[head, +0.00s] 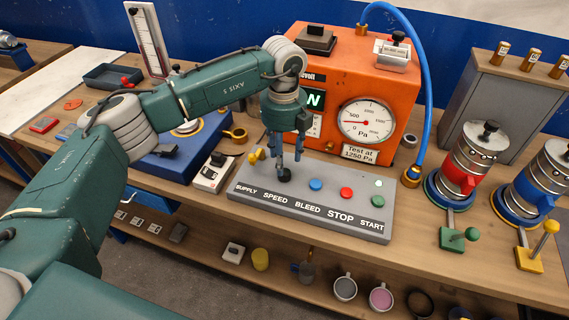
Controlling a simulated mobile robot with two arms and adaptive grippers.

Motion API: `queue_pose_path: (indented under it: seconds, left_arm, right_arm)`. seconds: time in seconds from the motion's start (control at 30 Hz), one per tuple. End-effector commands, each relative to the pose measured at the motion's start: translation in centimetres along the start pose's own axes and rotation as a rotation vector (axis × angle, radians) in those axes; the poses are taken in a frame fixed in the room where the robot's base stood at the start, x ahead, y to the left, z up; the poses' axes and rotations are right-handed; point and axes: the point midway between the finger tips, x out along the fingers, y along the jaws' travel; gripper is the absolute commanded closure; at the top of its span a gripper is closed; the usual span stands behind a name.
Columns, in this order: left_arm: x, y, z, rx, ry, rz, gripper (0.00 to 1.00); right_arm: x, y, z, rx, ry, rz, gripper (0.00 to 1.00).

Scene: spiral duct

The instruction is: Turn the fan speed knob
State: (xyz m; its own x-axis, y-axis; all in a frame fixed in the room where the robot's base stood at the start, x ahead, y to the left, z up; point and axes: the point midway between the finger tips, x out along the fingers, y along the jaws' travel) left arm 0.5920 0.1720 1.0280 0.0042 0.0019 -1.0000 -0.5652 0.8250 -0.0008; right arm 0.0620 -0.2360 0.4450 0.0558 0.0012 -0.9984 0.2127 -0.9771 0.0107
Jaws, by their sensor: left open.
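The fan speed knob (284,175) is a small black knob on the grey control panel (300,203), above the label SPEED. My left gripper (287,165) points down right over the knob, with its fingers close around or just above it. It is open; whether the fingers touch the knob I cannot tell. The yellow supply switch (256,155) stands just left of the gripper. A blue button (316,185), a red button (346,193) and a green button (377,200) lie to the right. My right gripper is not in view.
An orange tester (322,80) with a pressure gauge (366,121) stands behind the panel. A blue hose (428,80) runs down to a brass fitting at the right. A small white switch box (213,174) sits left of the panel.

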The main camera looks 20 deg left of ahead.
Motion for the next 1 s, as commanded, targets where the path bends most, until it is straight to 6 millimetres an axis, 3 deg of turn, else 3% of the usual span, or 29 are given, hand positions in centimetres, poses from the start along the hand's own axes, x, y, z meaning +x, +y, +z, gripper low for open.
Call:
queue_pose_path:
  seconds: [0.17, 0.4, 0.67, 0.9, 1.0]
  left_arm:
    - [2.9, 0.0, -0.1, 0.001, 0.003, 0.002, 0.53]
    - [5.0, -0.1, -0.1, 0.001, 0.002, 0.000, 0.53]
    - [5.2, -0.1, 0.0, 0.002, 0.001, -0.001, 0.53]
    - [5.2, -0.1, 0.0, 0.002, 0.000, -0.002, 0.97]
    - [5.2, -0.1, 0.0, 0.002, 0.000, -0.002, 0.98]
  right_arm:
    - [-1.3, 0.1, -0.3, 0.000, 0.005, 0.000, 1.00]
    - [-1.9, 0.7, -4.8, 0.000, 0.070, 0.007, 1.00]
    - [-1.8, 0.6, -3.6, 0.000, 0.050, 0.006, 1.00]
    - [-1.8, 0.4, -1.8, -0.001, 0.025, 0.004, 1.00]
    - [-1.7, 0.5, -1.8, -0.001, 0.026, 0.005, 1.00]
